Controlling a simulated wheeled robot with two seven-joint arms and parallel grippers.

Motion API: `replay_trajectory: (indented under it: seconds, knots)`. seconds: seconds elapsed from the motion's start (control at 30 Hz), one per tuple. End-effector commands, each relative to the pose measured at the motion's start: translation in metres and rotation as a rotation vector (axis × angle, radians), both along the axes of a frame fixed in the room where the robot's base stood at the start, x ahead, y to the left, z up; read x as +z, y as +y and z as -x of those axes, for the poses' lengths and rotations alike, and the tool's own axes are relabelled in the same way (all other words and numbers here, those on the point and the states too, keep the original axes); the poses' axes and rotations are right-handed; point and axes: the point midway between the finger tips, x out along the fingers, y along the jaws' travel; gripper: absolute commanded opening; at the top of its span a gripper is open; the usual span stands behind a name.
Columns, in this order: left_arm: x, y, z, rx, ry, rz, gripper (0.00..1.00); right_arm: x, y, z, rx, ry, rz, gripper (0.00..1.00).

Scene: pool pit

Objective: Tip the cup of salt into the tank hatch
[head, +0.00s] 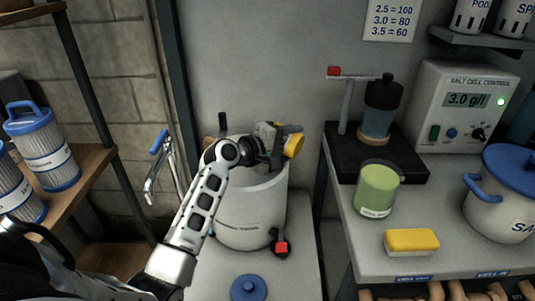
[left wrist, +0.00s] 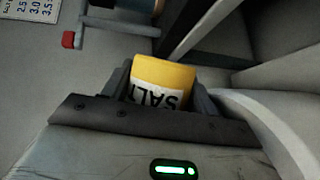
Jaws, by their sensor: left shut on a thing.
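My left gripper (head: 276,138) is above the top of the white tank (head: 250,212). It is shut on the yellow salt cup (head: 293,143), which pokes out past the fingers on the right. In the left wrist view the cup (left wrist: 162,82) sits between the two fingers, its white SALT label upside down in the picture. The cup looks tilted; its mouth and any salt inside cannot be made out. The tank's hatch is mostly hidden behind my gripper and wrist. My right gripper is not in view.
A round blue lid (head: 248,288) lies on the bench in front of the tank. A black valve with a red part (head: 281,246) is at the tank's lower right. The right counter holds a green cup (head: 377,190), a yellow sponge (head: 411,241) and a white pot (head: 500,207).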

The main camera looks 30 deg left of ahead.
Motion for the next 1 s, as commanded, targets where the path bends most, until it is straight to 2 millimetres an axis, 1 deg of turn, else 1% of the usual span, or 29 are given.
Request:
replay_trajectory:
  seconds: [1.0]
  knots:
    - [0.0059,0.0027,-0.0002,0.000,-0.004,0.101,0.34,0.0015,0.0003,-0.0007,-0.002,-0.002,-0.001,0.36]
